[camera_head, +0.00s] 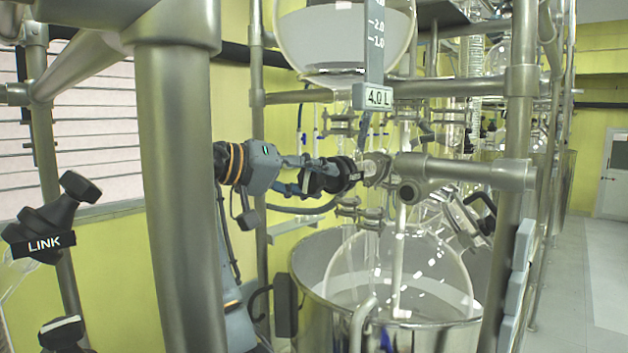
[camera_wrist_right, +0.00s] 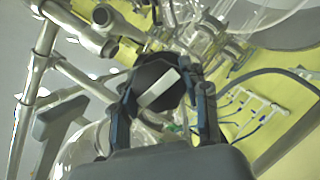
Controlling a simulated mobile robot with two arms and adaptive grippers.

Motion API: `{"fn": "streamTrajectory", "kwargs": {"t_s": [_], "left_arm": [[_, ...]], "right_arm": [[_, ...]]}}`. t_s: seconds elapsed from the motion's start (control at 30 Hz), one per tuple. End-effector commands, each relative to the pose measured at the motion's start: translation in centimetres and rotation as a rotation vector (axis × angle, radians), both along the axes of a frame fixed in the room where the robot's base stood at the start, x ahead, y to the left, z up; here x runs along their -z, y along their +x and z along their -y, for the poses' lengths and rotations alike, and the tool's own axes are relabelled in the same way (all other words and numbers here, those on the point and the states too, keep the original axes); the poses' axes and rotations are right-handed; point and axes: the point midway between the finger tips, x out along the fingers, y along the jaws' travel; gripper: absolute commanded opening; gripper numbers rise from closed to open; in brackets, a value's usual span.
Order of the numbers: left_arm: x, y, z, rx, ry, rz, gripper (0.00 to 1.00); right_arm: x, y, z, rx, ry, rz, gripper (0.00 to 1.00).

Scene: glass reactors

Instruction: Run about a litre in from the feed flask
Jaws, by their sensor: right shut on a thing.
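The feed flask (camera_head: 330,45) is a round glass vessel at the top of the head view, cut off by the frame. A scale strip (camera_head: 375,40) in front of it shows 2.0 and 1.0, and a plate (camera_head: 372,97) reads 4.0 L. My right gripper (camera_head: 314,176) is shut on a black valve knob (camera_head: 343,174) below the flask. In the right wrist view, the fingers sit on both sides of the knob (camera_wrist_right: 156,84), which bears a pale bar. A round glass reactor vessel (camera_head: 440,270) sits below in a steel pot. My left gripper is out of view.
A thick steel post (camera_head: 180,180) stands close in front of my right arm. Steel frame tubes (camera_head: 470,172) and glass fittings surround the valve. Open floor (camera_head: 600,260) lies at the right.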

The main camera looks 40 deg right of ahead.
Motion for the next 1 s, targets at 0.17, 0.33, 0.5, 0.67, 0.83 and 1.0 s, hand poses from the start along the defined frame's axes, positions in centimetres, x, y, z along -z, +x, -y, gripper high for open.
{"fn": "streamTrajectory", "kwargs": {"t_s": [0.17, 0.33, 0.5, 0.67, 0.83, 1.0], "left_arm": [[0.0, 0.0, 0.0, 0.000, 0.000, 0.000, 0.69], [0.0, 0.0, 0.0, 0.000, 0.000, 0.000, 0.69], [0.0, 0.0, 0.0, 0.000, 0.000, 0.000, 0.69], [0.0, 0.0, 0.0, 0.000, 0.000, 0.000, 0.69], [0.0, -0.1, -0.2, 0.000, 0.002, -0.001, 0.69], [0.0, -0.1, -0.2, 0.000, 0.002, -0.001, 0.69]], "right_arm": [[0.2, 0.0, 0.0, 0.001, 0.007, 0.005, 0.14], [0.2, 0.0, 0.0, 0.002, 0.007, 0.004, 0.14], [0.3, 0.0, 0.0, 0.002, 0.007, 0.004, 0.63], [0.2, 0.0, 0.0, 0.001, 0.005, 0.004, 0.69], [0.1, 0.0, -0.1, 0.001, 0.003, 0.005, 0.69], [-0.3, 0.4, -1.5, -0.003, 0.002, 0.003, 0.69]]}}
